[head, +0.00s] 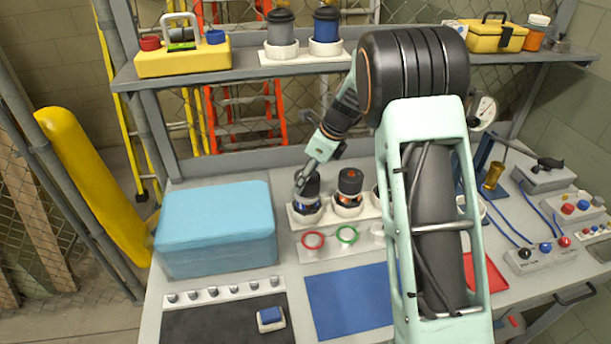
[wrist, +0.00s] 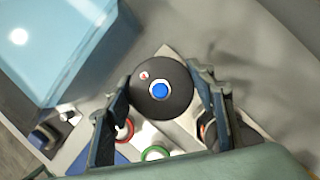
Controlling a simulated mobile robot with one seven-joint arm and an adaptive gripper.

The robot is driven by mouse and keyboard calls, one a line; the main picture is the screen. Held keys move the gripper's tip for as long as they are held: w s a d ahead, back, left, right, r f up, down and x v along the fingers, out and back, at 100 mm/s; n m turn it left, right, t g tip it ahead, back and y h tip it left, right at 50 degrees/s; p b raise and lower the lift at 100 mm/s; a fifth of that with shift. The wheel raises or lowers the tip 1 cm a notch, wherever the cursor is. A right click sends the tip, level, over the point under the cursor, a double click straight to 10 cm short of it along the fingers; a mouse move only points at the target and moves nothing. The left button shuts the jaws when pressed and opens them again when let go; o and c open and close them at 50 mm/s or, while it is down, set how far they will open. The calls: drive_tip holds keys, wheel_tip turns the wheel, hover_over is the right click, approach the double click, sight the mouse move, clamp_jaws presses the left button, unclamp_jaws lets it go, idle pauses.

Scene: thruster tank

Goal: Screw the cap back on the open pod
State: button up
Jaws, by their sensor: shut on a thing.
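My gripper (head: 306,177) is at the leftmost seat of the white rack (head: 326,214) on the bench. In the wrist view its two fingers (wrist: 163,92) stand on either side of a round black cap (wrist: 174,108) with a blue centre and a small red-and-white mark. The cap looks upright and is held over the left pod (head: 307,207), which shows some blue. I cannot tell whether cap and pod are threaded together. A second pod (head: 349,188), dark-topped with orange marks, stands beside it to the right. My arm partly hides the rack's right end.
A light-blue box (head: 216,228) stands close to the left. Red (head: 313,240) and green (head: 348,234) rings lie in front of the rack, with a blue mat (head: 350,300) nearer. Two more pods (head: 282,32) (head: 326,27) stand on the shelf. Control boxes and cables fill the right.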

drive_tip(key=shift+f, duration=0.75)
idle(0.6)
drive_tip(key=o, duration=1.3)
drive_tip(key=shift+r, duration=0.1)
drive_tip(key=shift+o, duration=0.2)
drive_tip(key=v, duration=1.2)
